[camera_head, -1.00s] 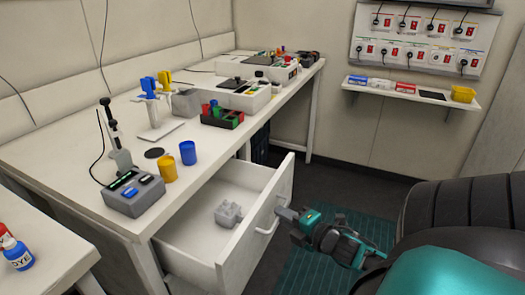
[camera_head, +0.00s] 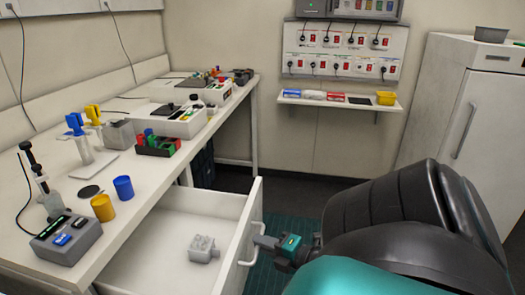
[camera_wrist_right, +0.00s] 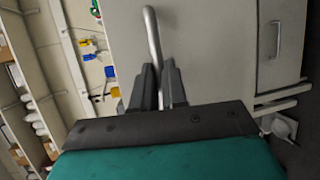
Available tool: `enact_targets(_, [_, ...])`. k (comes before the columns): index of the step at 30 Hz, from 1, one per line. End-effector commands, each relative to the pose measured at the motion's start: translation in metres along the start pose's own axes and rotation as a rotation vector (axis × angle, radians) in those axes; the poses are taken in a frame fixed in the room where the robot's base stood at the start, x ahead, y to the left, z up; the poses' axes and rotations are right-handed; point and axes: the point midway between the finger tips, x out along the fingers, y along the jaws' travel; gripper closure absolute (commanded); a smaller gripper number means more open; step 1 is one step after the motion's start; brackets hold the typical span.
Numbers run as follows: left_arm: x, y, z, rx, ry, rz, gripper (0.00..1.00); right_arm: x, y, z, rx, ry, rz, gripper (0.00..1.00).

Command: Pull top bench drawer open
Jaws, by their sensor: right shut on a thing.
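The top bench drawer (camera_head: 225,262) stands pulled well out from under the white bench, with a grey block-like part (camera_head: 203,248) lying inside. Its bar handle (camera_head: 249,252) is on the front panel. My right gripper (camera_head: 262,243) is at the handle. In the right wrist view the two dark fingers of this gripper (camera_wrist_right: 159,90) are shut around the metal handle (camera_wrist_right: 152,38), with the pale drawer front behind it. My left gripper is not in view.
The bench top (camera_head: 150,187) holds a grey device (camera_head: 66,240), a yellow cup (camera_head: 103,208), a blue cup (camera_head: 123,187), pipettes and a colored rack (camera_head: 157,145). A wall shelf (camera_head: 340,102) and a white fridge-like cabinet (camera_head: 465,110) stand beyond. Dark floor lies right of the drawer.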

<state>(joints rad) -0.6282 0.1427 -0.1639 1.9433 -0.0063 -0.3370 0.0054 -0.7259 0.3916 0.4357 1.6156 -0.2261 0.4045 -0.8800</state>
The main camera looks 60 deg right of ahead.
Motion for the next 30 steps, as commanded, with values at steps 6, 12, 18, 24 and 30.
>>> enact_targets(6, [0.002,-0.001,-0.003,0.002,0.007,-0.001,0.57,0.0,0.0,0.001,0.0,-0.002,-0.001,0.71])
enact_targets(12, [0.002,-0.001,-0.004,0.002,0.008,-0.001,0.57,0.0,0.0,0.0,0.0,-0.001,0.0,0.62])
enact_targets(18, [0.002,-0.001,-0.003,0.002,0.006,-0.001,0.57,-0.003,0.0,0.0,0.0,-0.001,-0.001,0.62])
enact_targets(24, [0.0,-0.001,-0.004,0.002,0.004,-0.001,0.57,-0.034,-0.001,0.0,0.002,-0.002,-0.004,0.62])
enact_targets(30, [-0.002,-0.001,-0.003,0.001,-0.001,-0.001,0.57,-0.08,-0.001,0.001,0.0,-0.004,-0.005,0.62])
